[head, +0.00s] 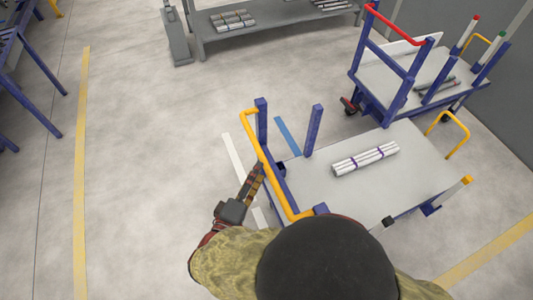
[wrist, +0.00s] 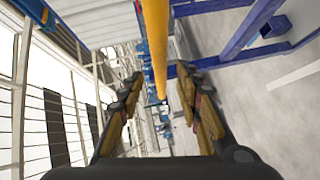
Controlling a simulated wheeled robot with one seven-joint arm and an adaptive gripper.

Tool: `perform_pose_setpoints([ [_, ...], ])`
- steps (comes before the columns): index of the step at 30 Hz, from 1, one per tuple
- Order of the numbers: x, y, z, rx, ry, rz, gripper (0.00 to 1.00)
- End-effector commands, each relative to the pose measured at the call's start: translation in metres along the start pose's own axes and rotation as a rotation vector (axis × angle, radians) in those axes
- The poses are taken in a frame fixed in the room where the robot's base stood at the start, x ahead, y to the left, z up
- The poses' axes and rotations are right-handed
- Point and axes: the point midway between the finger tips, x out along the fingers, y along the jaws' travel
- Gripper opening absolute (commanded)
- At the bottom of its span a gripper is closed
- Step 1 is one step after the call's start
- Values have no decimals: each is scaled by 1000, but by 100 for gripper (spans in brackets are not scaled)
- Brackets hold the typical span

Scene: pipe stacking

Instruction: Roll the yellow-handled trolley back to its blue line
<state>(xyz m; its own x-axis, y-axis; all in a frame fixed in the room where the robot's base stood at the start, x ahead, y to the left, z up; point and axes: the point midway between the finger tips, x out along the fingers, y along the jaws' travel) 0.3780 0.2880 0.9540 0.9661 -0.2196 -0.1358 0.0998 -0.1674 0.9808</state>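The trolley with the yellow handle (head: 263,155) stands in the lower middle of the head view, with a grey deck (head: 420,165) and blue posts. A bundle of white pipes (head: 366,158) with purple bands lies on the deck. A short blue line (head: 287,136) shows on the floor just beyond the handle end. My gripper (head: 257,172) is at the left side of the yellow handle. In the wrist view my gripper (wrist: 160,80) has its fingers spread, with the yellow bar (wrist: 155,40) running between them. Whether the fingers touch the bar is unclear. My own body hides the trolley's near corner.
A trolley with a red handle (head: 400,24) stands close behind, at the upper right. A grey bench (head: 270,19) with pipes is at the back. A white line (head: 233,160) lies left of the blue one. The floor on the left is clear up to the yellow stripe (head: 82,170).

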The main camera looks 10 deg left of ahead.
Motion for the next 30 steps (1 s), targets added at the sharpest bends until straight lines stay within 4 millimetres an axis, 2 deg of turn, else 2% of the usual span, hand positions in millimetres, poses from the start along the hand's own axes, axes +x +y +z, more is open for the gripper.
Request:
perform_pose_setpoints([
  [6, 34, -1, 2, 0, -6, 0, 35],
  [13, 58, -1, 2, -1, -5, -1, 35],
  [25, 64, 0, 1, -2, -2, -1, 35],
  [30, 64, 0, 1, -2, -2, -1, 25],
])
